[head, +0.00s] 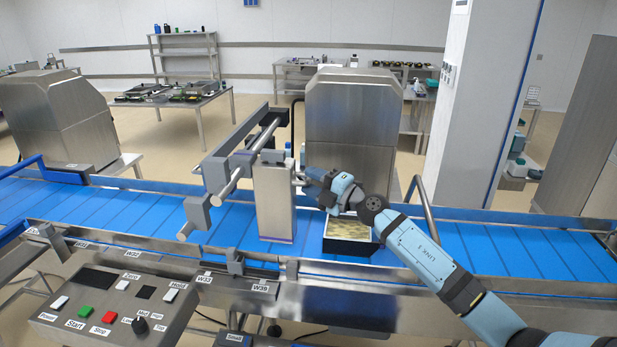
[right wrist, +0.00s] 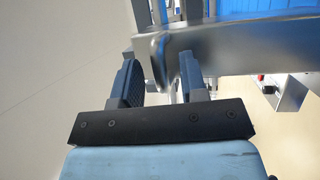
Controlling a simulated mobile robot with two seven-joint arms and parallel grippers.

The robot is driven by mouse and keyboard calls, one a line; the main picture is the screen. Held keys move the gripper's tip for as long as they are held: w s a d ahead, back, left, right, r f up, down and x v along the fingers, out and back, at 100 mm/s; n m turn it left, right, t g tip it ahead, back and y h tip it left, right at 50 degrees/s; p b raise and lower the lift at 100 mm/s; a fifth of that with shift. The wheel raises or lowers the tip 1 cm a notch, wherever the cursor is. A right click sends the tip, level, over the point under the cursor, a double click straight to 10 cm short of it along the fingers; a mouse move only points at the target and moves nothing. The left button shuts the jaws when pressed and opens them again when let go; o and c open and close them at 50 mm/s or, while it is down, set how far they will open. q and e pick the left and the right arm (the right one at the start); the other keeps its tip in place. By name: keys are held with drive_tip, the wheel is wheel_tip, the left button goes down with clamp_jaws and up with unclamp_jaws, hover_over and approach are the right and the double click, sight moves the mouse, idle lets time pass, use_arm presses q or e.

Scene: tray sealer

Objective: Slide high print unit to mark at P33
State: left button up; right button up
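The high print unit (head: 274,200) is a tall silver box hanging from rails (head: 240,165) over the blue conveyor. A purple strip marks its lower edge. My right gripper (head: 308,180) is at the unit's right side. In the right wrist view its two fingers (right wrist: 160,82) stand apart on either side of a rounded metal handle end (right wrist: 158,55), with a gap visible beside it. I cannot make out a P33 label; the small labels on the front rail include W33 (head: 204,279) and W39 (head: 261,288). My left gripper is out of view.
A black tray with yellowish contents (head: 348,246) sits on the belt (head: 490,245) right of the unit, below my right arm. A control panel (head: 105,310) with buttons stands at the front left. A metal cabinet (head: 350,125) stands behind the belt.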

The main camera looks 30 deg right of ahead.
drive_tip(key=shift+w+a+r, duration=0.1)
drive_tip(key=shift+w+a, duration=0.2)
drive_tip(key=shift+w, duration=0.2)
clamp_jaws()
drive_tip(key=w+d+b, duration=0.4)
drive_tip(key=w+d, duration=0.2)
drive_tip(key=w, duration=0.2)
unclamp_jaws()
drive_tip(key=shift+s, duration=0.1)
